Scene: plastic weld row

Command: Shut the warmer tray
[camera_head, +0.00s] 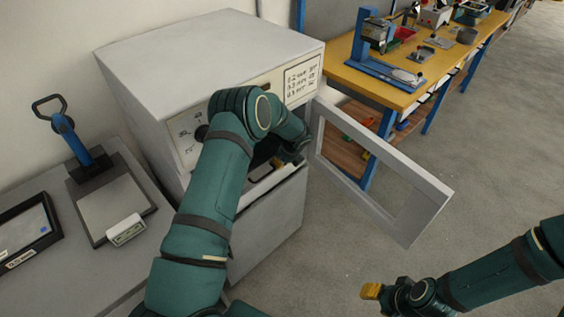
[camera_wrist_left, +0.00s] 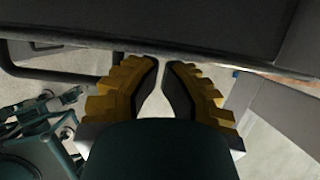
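The warmer is a pale grey cabinet (camera_head: 205,50) against the wall. Its white framed door (camera_head: 425,210) is swung wide open to the right. A pale tray edge (camera_head: 272,186) shows low in the opening, mostly hidden by my left arm. My left gripper (camera_head: 290,160) is at the opening, its fingers mostly hidden there. In the left wrist view its yellow fingers (camera_wrist_left: 162,68) are partly apart with nothing between them, under a dark panel edge (camera_wrist_left: 180,57). A grey bar (camera_wrist_left: 50,75) curves beside them. My right gripper (camera_head: 371,291) is low, away from the warmer; its opening is unclear.
A grey bench (camera_head: 75,270) at left holds a blue-handled press (camera_head: 70,135) and a tablet-like display (camera_head: 28,232). A yellow-topped workbench (camera_head: 440,70) with tools stands behind the door. The floor (camera_head: 340,250) below the door is clear.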

